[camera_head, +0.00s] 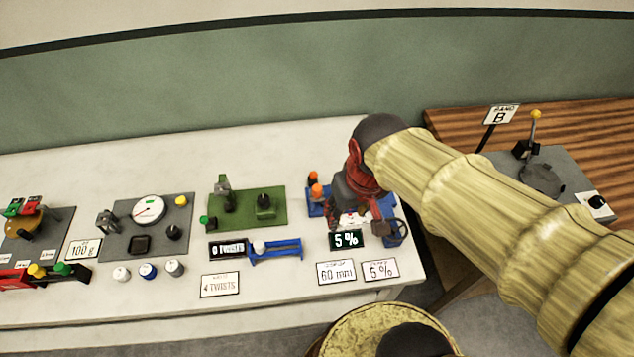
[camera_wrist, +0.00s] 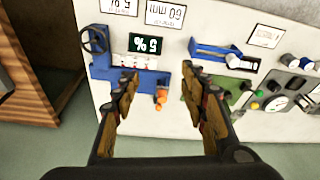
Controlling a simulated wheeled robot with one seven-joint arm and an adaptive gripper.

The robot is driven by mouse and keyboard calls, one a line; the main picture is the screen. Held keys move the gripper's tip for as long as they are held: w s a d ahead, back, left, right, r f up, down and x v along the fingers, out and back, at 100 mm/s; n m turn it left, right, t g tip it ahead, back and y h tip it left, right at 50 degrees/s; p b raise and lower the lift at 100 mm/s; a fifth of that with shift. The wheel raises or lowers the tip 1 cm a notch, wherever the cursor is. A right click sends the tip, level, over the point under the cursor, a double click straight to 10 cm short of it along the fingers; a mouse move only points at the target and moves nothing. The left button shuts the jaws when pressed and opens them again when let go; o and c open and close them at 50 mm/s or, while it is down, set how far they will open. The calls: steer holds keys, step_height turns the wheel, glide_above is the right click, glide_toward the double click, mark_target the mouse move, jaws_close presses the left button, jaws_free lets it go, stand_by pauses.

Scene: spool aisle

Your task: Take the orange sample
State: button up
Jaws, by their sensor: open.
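Two small orange pieces, an upper one (camera_head: 313,176) and a lower one (camera_head: 316,190), stand at the left end of a blue device on the white bench. I cannot tell which is the orange sample. In the wrist view the orange pieces (camera_wrist: 161,97) show close together, between my fingers in the picture and apart from them. My gripper (camera_wrist: 160,88) is open and empty above the blue device (camera_wrist: 105,72). In the head view my gripper (camera_head: 352,203) hides much of that device.
The blue device has a handwheel (camera_head: 396,232) and a "5 %" display (camera_head: 346,240). To its left are a green-based device (camera_head: 270,215), a blue slider (camera_head: 275,250), a grey dial device (camera_head: 150,210) and a red rack (camera_head: 15,277). A wooden table (camera_head: 590,135) is at right.

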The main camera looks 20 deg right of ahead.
steer(key=w+f+g+p, duration=0.1)
steer(key=w+g+p, duration=0.2)
steer(key=w+p, duration=0.4)
steer(key=p, duration=0.4)
glide_above(317, 187)
steer(key=f, duration=0.7)
steer(key=shift+s+f, duration=0.25)
steer(key=shift+f, duration=0.05)
steer(key=shift+w+f+b, duration=0.2)
steer(key=shift+f+b, duration=0.15)
steer(key=shift+f, duration=3.45)
steer(key=shift+c, duration=0.2)
steer(key=c, duration=1)
steer(key=shift+c, duration=0.2)
